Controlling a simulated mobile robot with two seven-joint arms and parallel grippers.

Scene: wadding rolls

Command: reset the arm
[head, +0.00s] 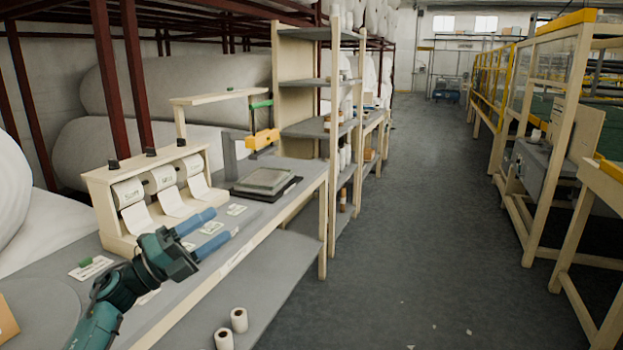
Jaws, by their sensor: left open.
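My left arm comes in from the lower left, over the long grey workbench (60,293). My left gripper (222,228) is open, its two blue fingers apart and pointing right, with nothing seen between them. It shows in front of a wooden label dispenser (97,202) with several white paper rolls. Printed labels (236,210) lie on the bench close to the fingers. Whether the fingers touch the bench cannot be told. My right gripper is not in view.
A grey pad (264,181) on a dark tray and an orange-topped device (262,139) stand farther along the bench. Two small rolls (239,320) stand on the lower shelf. Wooden shelving (300,90) rises beyond. Yellow-trimmed frames line the right.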

